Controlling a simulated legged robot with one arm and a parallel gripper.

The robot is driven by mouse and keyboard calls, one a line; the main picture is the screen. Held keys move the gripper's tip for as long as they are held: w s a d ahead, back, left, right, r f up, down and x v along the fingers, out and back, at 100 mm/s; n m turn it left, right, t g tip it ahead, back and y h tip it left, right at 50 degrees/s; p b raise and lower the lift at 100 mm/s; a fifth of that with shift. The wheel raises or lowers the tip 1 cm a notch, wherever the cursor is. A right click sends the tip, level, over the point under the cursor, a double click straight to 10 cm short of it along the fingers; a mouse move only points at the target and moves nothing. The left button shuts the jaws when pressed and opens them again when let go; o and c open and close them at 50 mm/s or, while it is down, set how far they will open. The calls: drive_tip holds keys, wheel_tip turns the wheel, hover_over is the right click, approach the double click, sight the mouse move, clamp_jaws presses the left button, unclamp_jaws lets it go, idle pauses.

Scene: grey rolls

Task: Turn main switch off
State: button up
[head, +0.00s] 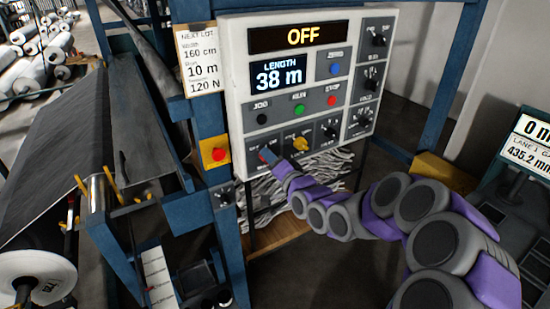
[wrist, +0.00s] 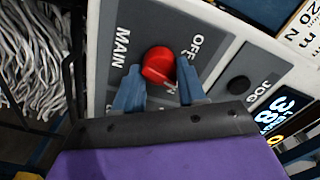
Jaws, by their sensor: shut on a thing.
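The main switch is a red rotary knob (wrist: 158,64) on a grey plate labelled MAIN, with OFF printed beside it; the other label is partly hidden. In the wrist view my gripper (wrist: 160,80) has its two blue fingers on either side of the knob, shut on it. In the head view my gripper (head: 268,157) is at the lower left of the white control panel (head: 237,100), covering most of the knob.
A yellow knob (head: 300,144) is close right of my gripper. Black JOG (head: 262,118), green RUN (head: 299,108) and red STOP (head: 331,100) buttons are above. A red button on a yellow box (head: 217,154) is at left. Blue frame posts flank the panel.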

drive_tip(key=n, duration=1.2)
drive_tip(key=shift+s+a+f, duration=0.1)
drive_tip(key=shift+a+f, duration=0.05)
drive_tip(key=shift+f, duration=0.15)
idle(0.3)
drive_tip(key=o, duration=0.9)
drive_tip(key=shift+w, duration=0.25)
drive_tip(key=shift+o, duration=0.8)
drive_tip(key=shift+a, duration=0.1)
drive_tip(key=shift+s+r, duration=0.1)
